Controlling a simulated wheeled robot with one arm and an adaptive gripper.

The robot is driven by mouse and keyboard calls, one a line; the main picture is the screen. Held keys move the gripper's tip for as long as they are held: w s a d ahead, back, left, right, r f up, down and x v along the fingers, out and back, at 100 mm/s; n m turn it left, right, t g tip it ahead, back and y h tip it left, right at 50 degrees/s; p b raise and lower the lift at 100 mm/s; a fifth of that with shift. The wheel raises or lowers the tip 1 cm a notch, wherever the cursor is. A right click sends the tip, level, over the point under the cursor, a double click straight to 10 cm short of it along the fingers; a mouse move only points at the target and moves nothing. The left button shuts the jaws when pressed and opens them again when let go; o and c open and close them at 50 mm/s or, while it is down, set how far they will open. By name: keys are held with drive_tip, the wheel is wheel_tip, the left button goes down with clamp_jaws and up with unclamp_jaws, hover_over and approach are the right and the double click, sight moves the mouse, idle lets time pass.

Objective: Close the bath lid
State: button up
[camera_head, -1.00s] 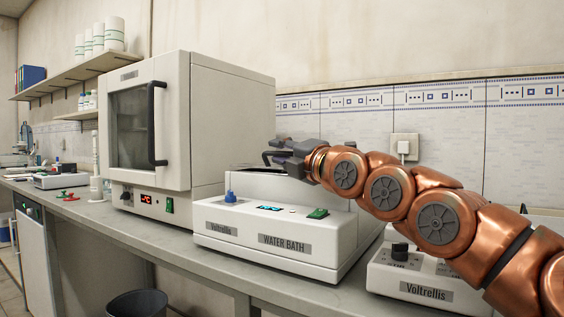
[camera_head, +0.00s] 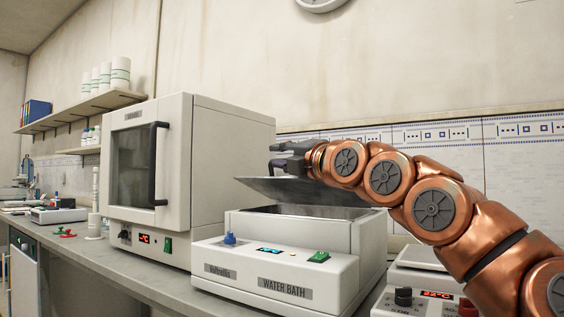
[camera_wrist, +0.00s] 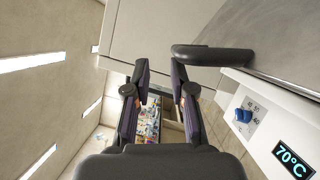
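The water bath (camera_head: 275,268) is a white box with a sloped front panel. Its dark grey lid (camera_head: 262,187) stands tilted above the tank, partly open, with a gap showing the tank opening (camera_head: 305,211). My gripper (camera_head: 282,156) is just above the lid in the head view; my arm hides part of the lid. In the wrist view, my gripper (camera_wrist: 161,68) has its two fingers apart with nothing between them. A black bar handle (camera_wrist: 215,56) is beside the right fingertip, with its end close to it. I cannot tell whether they touch.
A white oven (camera_head: 190,150) with a black handle stands left of the bath. Another device (camera_head: 420,298) with a red display is at the right, below my arm. The bath panel carries a blue knob (camera_head: 230,238) and green switch (camera_head: 318,257). A wall shelf (camera_head: 75,112) holds containers.

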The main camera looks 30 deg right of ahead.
idle(0.3)
drive_tip(key=r+b+v, duration=0.1)
drive_tip(key=v, duration=0.7)
drive_tip(key=shift+s+f, duration=0.4)
drive_tip(key=shift+s, duration=0.1)
idle(0.6)
idle(0.6)
